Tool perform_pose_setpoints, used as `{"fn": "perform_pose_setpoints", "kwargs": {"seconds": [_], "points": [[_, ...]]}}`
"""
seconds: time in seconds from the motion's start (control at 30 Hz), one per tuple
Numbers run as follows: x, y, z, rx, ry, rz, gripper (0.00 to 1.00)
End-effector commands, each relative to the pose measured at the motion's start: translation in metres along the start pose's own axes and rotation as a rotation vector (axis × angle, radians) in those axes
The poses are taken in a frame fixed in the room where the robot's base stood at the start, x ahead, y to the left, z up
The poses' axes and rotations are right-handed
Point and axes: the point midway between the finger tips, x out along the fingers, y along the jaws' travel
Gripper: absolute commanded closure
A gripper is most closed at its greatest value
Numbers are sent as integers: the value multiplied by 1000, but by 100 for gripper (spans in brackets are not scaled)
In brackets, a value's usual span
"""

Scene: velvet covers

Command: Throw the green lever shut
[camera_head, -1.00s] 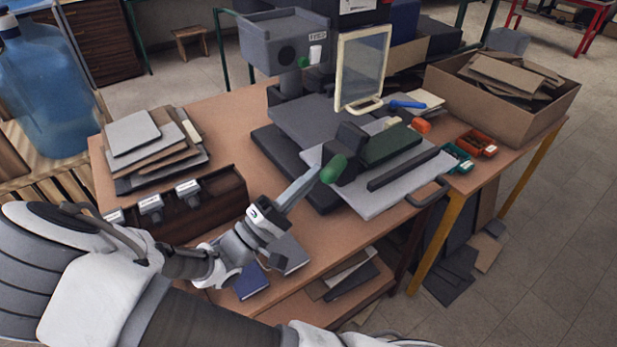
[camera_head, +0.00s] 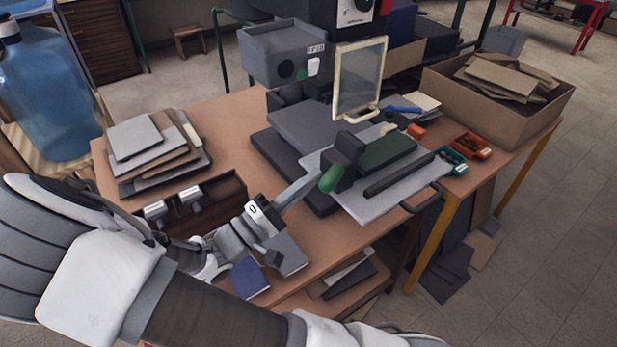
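The green knob of the lever (camera_head: 332,179) sticks out at the near left side of a dark clamp block (camera_head: 348,150), on a grey plate (camera_head: 385,202) at the bench's front edge. My gripper (camera_head: 314,182) comes from the lower left, its white and black body over the front of the bench. A long pale grey bar runs from it up to the left side of the knob. It looks like a finger seen edge-on. I cannot tell whether it touches the knob or whether the fingers are open.
A dark bin with white-labelled pieces (camera_head: 220,190) stands left of my gripper; stacked sheets (camera_head: 155,145) lie behind it. A framed pane (camera_head: 361,80) stands behind the clamp. Small red (camera_head: 472,146) and green trays and a cardboard box (camera_head: 505,105) are at right.

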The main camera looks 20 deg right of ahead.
Motion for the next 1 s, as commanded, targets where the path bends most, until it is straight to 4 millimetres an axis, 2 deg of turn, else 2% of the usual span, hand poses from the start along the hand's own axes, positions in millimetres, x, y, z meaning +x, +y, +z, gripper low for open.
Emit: {"fn": "perform_pose_setpoints", "kwargs": {"seconds": [0.37,1.0], "points": [[8,12,2,2,-8,-100,100],[27,30,4,9,-12,-396,100]]}}
